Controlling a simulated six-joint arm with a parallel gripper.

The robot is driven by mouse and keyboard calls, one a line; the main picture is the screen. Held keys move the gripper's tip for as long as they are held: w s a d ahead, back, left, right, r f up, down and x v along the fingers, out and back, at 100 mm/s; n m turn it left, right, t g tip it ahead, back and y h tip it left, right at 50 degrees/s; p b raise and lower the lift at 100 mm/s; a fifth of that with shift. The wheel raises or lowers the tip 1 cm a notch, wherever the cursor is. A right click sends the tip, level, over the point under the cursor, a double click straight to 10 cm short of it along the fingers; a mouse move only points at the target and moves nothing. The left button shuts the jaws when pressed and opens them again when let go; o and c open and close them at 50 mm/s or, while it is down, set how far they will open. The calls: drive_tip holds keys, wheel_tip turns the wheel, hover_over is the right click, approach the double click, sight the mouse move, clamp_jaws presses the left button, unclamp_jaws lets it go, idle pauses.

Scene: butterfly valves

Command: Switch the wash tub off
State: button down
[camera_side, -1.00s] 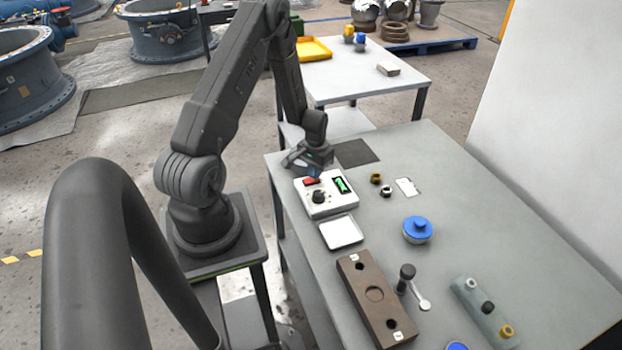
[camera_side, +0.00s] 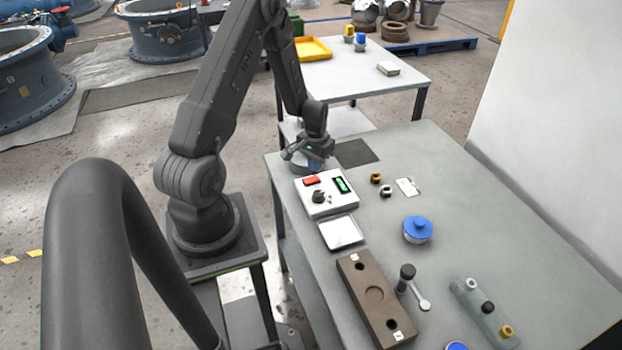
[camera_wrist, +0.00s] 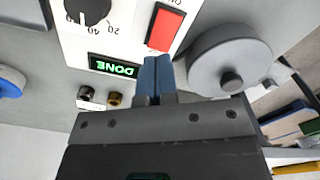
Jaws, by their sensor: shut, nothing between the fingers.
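The white control box (camera_side: 325,207) stands on the grey table's left side, with a red rocker switch (camera_side: 311,180), a dark dial (camera_side: 319,196) and a green-lit display (camera_side: 342,185). The wrist view shows the red switch (camera_wrist: 164,27), the dial (camera_wrist: 88,8) and the display (camera_wrist: 114,67), which reads DONE upside down. Which way the rocker is tipped I cannot tell. A round grey lidded tub (camera_wrist: 230,60) sits beside the box. My gripper (camera_wrist: 155,62) is shut and empty, its blue fingertips near the switch's lower end in the wrist view.
A white tray (camera_side: 341,232), a brown block with holes (camera_side: 376,298), a blue-lidded pot (camera_side: 417,229) and small fittings (camera_side: 376,178) lie on the table. A dark mat (camera_side: 356,152) is behind the gripper. The table's right side is mostly clear.

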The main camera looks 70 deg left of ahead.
drive_tip(key=shift+r, duration=1.8)
drive_tip(key=shift+w+d+r, duration=0.1)
drive_tip(key=shift+r, duration=0.2)
wheel_tip(320, 180, up, 8)
drive_tip(key=m+t, duration=0.1)
hover_over(316, 178)
drive_tip(key=w+d, duration=0.3)
drive_tip(key=d, duration=0.2)
drive_tip(key=s+d+r+m+t+y, duration=0.1)
drive_tip(key=d+r+m, duration=0.1)
drive_tip(key=d+r, duration=0.7)
drive_tip(key=s+d+r+m+t+h, duration=0.1)
drive_tip(key=s+d+r+m+t, duration=0.2)
drive_tip(key=s+d+r, duration=0.8)
drive_tip(key=s+d, duration=0.2)
drive_tip(key=d, duration=0.1)
drive_tip(key=shift+r+t, duration=0.25)
drive_tip(key=shift+t, duration=0.05)
